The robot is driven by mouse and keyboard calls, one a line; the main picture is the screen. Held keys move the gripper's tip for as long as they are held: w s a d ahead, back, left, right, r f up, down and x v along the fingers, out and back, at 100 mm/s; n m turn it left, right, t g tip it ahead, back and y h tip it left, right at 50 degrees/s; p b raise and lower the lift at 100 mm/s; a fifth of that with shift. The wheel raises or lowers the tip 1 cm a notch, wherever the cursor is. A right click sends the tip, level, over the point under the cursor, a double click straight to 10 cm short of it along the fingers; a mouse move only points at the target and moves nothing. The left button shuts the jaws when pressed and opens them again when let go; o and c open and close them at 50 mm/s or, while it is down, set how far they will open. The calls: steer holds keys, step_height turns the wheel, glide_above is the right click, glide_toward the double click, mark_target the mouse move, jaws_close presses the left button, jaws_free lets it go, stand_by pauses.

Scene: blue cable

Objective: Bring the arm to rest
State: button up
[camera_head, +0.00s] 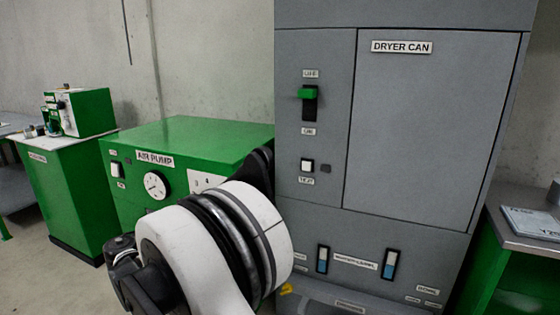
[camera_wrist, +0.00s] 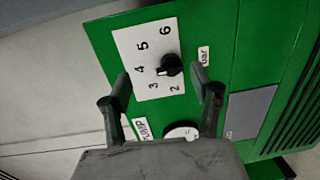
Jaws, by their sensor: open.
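My gripper (camera_wrist: 162,88) shows in the wrist view with its two fingers spread apart and nothing between them. Beyond the fingertips is the green air pump (camera_wrist: 205,30) with a white number plate (camera_wrist: 135,50) and a black knob (camera_wrist: 172,66). The knob appears between and beyond the fingers; I cannot tell the exact distance. In the head view my white arm covers the lower middle, in front of the air pump (camera_head: 190,138) and beside the dryer can cabinet. The gripper itself is hidden there behind the arm.
The tall grey dryer can cabinet (camera_head: 430,120) stands close right of my arm, with a green-handled switch (camera_head: 307,94). A green cabinet (camera_head: 65,185) with a small green device (camera_head: 85,112) stands at left. A grey-topped green bench (camera_head: 525,235) is at right. Bare floor shows at lower left.

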steer(key=s+d+r+m+g, duration=0.1)
steer(key=d+r+m+g, duration=0.2)
steer(key=d, duration=1.1)
steer(key=s+d+r+m+g, duration=0.15)
steer(key=d+r, duration=0.45)
steer(key=d, duration=0.7)
steer(key=s+d+r+m+g+y, duration=0.1)
steer(key=s+d+g, duration=0.1)
steer(key=s+d, duration=0.45)
steer(key=s+d+m+g+y, duration=0.15)
steer(key=s+d, duration=0.25)
steer(key=d, duration=0.5)
steer(key=s+d+f+m+y, duration=0.1)
steer(key=s+d+f+m, duration=0.15)
steer(key=s, duration=0.55)
steer(key=s+d+f+m+g+y, duration=0.1)
steer(key=s+d+f+m, duration=0.15)
steer(key=s, duration=0.45)
steer(key=s+d+f+m+y, duration=0.15)
steer(key=s+d, duration=0.25)
steer(key=s, duration=0.4)
step_height(320, 180, up, 16)
steer(key=p, duration=1.6)
steer(key=shift+a, duration=0.15)
steer(key=shift+s+f, duration=0.1)
steer(key=shift+f, duration=0.05)
